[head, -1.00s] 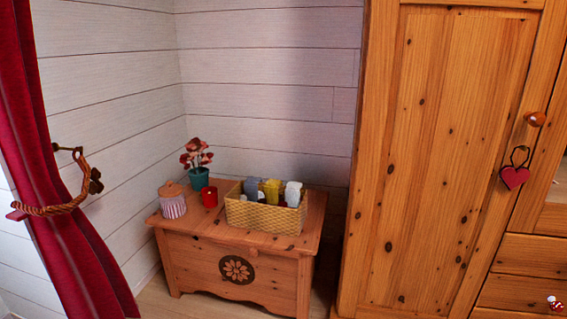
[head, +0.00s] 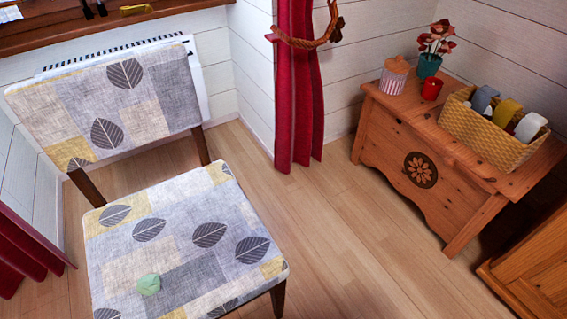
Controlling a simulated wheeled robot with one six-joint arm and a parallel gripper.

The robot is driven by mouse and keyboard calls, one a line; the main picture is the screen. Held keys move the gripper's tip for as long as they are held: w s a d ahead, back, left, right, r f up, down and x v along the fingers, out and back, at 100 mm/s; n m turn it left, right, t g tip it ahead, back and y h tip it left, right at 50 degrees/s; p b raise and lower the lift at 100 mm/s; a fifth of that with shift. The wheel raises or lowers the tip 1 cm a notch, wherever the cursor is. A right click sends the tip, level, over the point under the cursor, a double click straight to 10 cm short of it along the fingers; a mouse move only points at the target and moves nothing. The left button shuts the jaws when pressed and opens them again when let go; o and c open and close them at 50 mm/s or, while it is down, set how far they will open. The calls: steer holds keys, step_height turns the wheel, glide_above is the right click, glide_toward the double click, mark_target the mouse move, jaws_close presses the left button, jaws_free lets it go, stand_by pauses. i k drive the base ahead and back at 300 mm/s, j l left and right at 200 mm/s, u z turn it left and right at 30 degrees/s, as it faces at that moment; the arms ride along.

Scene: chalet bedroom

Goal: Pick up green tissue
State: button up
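A small crumpled pale green tissue (head: 149,285) lies on the seat of a patterned fabric chair (head: 190,235), toward the seat's front left in the head view. The seat is covered in grey, cream and yellow patches with dark leaf prints. My gripper is not in the head view, so whether it is open or shut does not show.
A wooden chest (head: 395,145) at the right holds a yellow wicker basket (head: 490,132), a striped jar (head: 393,76), a red cup (head: 432,88) and a plant pot (head: 428,66). A red curtain (head: 297,90) hangs at the back. Wooden floor (head: 345,235) is clear between chair and chest.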

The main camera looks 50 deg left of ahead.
mark_target(148, 285)
steer(key=u, duration=3.25)
steer(key=j+z, duration=0.1)
